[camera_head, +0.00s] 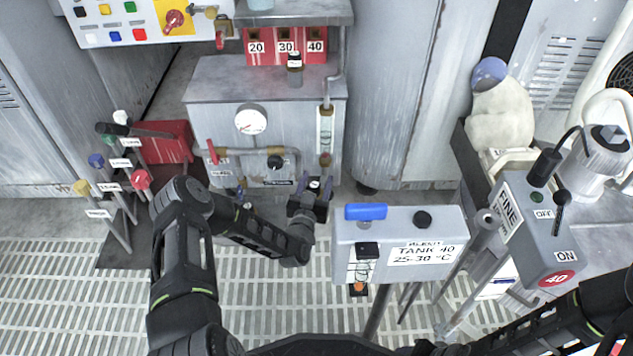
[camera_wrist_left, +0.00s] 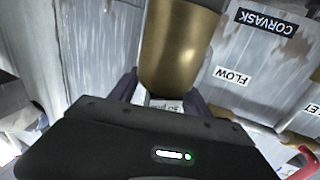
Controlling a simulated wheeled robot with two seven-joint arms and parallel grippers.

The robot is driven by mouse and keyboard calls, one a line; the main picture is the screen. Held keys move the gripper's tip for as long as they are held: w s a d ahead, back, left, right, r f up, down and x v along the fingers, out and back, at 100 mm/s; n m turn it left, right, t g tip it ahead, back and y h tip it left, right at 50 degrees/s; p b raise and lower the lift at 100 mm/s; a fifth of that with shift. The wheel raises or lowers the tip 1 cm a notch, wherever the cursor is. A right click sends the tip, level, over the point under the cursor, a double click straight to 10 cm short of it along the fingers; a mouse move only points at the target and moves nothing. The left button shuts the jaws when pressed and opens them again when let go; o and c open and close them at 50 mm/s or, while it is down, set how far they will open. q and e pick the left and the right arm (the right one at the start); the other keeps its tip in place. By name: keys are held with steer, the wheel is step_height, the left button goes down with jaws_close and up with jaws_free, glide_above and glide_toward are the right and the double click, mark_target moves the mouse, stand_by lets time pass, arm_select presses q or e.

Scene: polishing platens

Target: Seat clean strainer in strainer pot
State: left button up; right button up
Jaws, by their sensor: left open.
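My left gripper (camera_head: 314,190) reaches to the pipework at the front of the grey cabinet. In the left wrist view its two fingers (camera_wrist_left: 163,95) stand apart. A brass cylinder (camera_wrist_left: 178,45), which looks like the strainer pot, is just beyond and above the fingers. A small white-labelled piece (camera_wrist_left: 166,104) shows between the fingers; its writing is too small to read, and I cannot tell whether they touch it. A dark-capped cylinder (camera_head: 295,72), possibly a strainer, stands on the cabinet top. My right gripper is out of view.
The grey cabinet (camera_head: 215,85) carries a pressure gauge (camera_head: 251,121) and a red-handled valve (camera_head: 213,152). The Tank 40 box (camera_head: 445,222) is right of my left arm. Labelled levers (camera_head: 110,185) stand at the left. Grated floor (camera_head: 60,290) is open at the lower left.

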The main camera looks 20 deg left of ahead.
mark_target(313, 193)
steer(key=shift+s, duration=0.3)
arm_select(q)
steer(key=s+p, duration=0.1)
steer(key=s, duration=0.1)
steer(key=s+p, duration=0.1)
steer(key=s, duration=0.1)
steer(key=s+d+p, duration=0.1)
steer(key=s, duration=0.1)
steer(key=shift+s+d, duration=0.1)
steer(key=shift+s, duration=0.25)
steer(key=shift+s+d, duration=0.15)
steer(key=shift+s, duration=0.4)
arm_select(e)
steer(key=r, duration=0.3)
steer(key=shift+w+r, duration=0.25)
